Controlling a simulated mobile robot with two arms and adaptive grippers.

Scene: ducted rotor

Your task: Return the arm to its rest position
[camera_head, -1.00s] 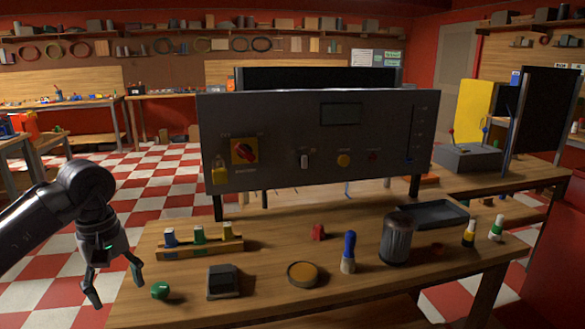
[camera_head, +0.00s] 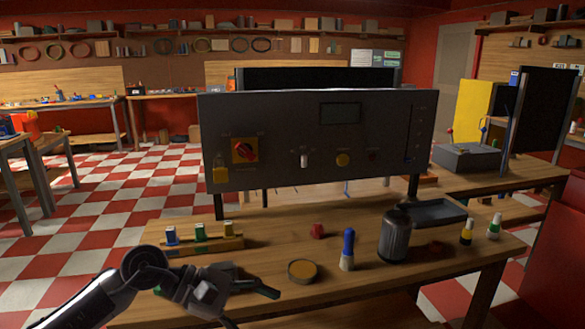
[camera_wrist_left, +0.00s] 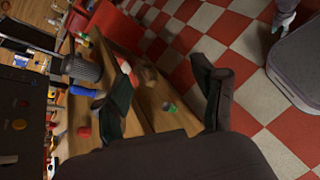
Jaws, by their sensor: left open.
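My left arm comes in from the lower left in the head view. Its gripper (camera_head: 252,304) is over the front left of the workbench (camera_head: 330,285), pointing right, with its fingers apart. It hides most of the dark box and the green round piece on the bench. In the left wrist view the two dark fingers (camera_wrist_left: 168,98) are spread with nothing between them, and the bench edge and checkered floor show beyond. My right gripper is not seen in the head view.
The bench holds a wooden rack (camera_head: 205,246) with several coloured pieces, a round tin (camera_head: 302,271), a blue-topped brush (camera_head: 348,250), a metal canister (camera_head: 394,238), a red piece (camera_head: 318,231) and a tray (camera_head: 438,212). A grey control panel (camera_head: 290,170) stands behind.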

